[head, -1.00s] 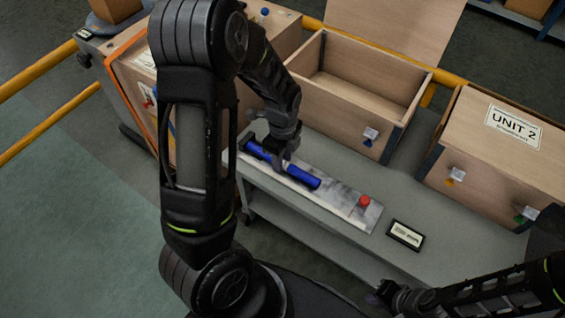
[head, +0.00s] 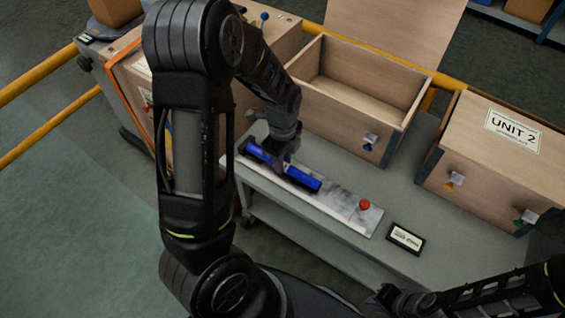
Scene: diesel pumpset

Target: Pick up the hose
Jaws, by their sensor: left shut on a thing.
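The hose is a blue cylinder (head: 304,180) lying lengthwise over a pale grey-white strip (head: 340,204) on the grey bench. My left gripper (head: 280,164) reaches down from above and is shut on the hose near its middle. The fingers hide part of the hose there. I cannot tell whether the hose touches the strip. My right gripper (head: 388,296) is at the bottom right, in front of the bench and away from the hose. Its fingers are dark and small, so their opening is unclear.
A red knob (head: 364,204) sits on the strip's right end. An open wooden box (head: 345,128) stands behind. A closed box marked UNIT 2 (head: 490,160) stands right. Yellow rails (head: 40,75) run at left.

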